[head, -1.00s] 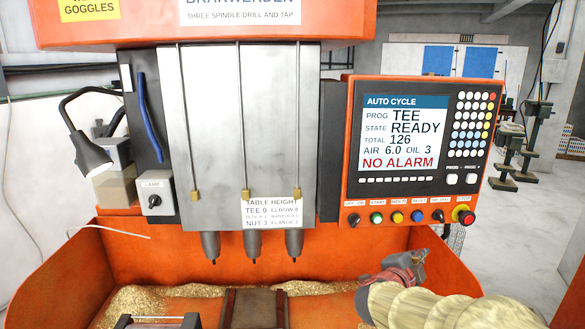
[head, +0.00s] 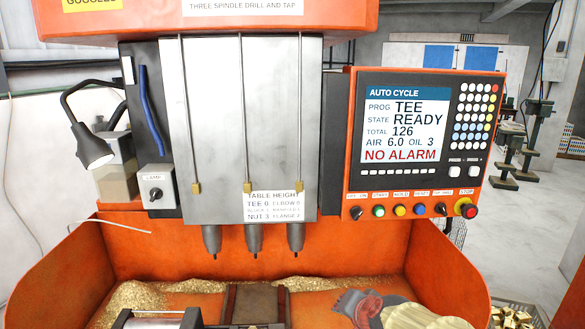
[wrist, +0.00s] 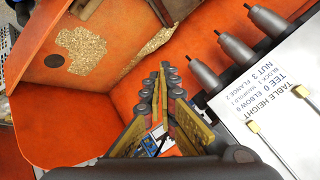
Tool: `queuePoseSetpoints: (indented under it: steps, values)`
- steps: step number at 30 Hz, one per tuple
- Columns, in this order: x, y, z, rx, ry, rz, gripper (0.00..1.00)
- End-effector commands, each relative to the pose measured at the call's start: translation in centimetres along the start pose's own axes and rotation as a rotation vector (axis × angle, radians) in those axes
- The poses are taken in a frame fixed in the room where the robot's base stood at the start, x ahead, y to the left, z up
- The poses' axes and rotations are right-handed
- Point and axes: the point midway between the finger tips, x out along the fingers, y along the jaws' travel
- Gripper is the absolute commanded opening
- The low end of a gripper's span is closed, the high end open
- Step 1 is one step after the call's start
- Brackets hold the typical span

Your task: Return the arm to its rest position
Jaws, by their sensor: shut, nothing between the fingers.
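My gripper (wrist: 160,95) shows in the wrist view with its two fingers together and nothing between them. It points over the orange chip tray (wrist: 60,130) of the drilling machine. In the head view a part of my arm shows low at the right, inside the orange tray (head: 180,250); the fingertips cannot be made out there. The three drill spindles (head: 253,240) hang above the tray, and they also show at the upper right of the wrist view (wrist: 237,47), apart from my gripper.
The control panel (head: 425,140) reads TEE, READY and NO ALARM. A lamp (head: 95,150) and a lamp switch box (head: 156,193) are at left. Brass chips (head: 135,300) lie in the tray. A dark fixture (head: 255,305) stands below the spindles. Brass parts (head: 512,316) are at lower right.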

Motion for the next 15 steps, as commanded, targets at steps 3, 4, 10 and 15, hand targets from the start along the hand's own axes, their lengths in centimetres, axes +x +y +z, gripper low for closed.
queuePoseSetpoints:
  steps: [3,4,10,15]
  values:
    - [-2.0,3.6,7.2,-0.189,-0.181,0.023,0.00]
    - [-2.7,4.7,8.8,-0.237,-0.222,0.035,0.00]
    - [-7.4,13.9,16.7,-0.491,-0.411,0.162,0.00]
    - [-9.7,20.1,19.6,-0.607,-0.426,0.255,0.00]
